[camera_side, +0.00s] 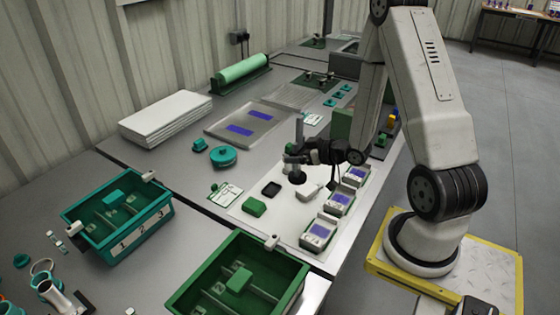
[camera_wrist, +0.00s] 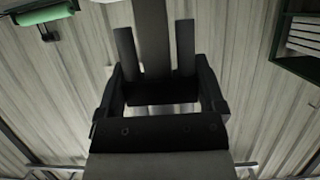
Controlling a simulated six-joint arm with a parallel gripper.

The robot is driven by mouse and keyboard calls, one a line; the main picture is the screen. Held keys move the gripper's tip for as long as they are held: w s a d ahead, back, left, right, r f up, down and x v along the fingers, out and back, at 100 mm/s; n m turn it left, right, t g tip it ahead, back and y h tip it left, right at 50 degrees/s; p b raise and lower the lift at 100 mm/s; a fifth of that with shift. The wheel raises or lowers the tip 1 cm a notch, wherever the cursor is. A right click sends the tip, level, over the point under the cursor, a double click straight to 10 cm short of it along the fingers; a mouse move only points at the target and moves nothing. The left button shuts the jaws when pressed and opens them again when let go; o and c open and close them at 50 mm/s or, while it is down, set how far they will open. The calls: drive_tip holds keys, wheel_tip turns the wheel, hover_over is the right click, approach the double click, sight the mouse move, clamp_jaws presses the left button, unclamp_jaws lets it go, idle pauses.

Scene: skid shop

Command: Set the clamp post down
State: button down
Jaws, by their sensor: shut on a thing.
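The clamp post (camera_side: 299,131) is a slim dark grey upright with a dark round foot in the side view. My gripper (camera_side: 297,157) reaches it from the right and is shut on its middle. The post stands about upright above the pale work mat (camera_side: 252,208); I cannot tell whether its foot touches the mat. In the wrist view the post (camera_wrist: 152,35) shows as a grey bar between the two dark fingers of my gripper (camera_wrist: 155,55). The foot is hidden there.
On the mat near the post are a black square tray (camera_side: 271,189), a green block (camera_side: 254,207), a white part (camera_side: 308,193) and several blue-topped boxes (camera_side: 339,203). A green crate (camera_side: 280,257) and a teal crate (camera_side: 140,238) stand in front. A teal round part (camera_side: 223,156) lies left.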

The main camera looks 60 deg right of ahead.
drive_tip(key=shift+w+d, duration=0.1)
drive_tip(key=shift+d, duration=0.05)
drive_tip(key=w+d+f, duration=0.5)
drive_tip(key=w+f, duration=0.4)
drive_tip(key=w, duration=0.3)
drive_tip(key=shift+w, duration=0.15)
idle(0.3)
drive_tip(key=shift+w+f, duration=0.15)
drive_tip(key=shift+f, duration=0.8)
drive_tip(key=shift+w+f, duration=0.1)
drive_tip(key=shift+f, duration=0.8)
drive_tip(key=shift+f, duration=0.6)
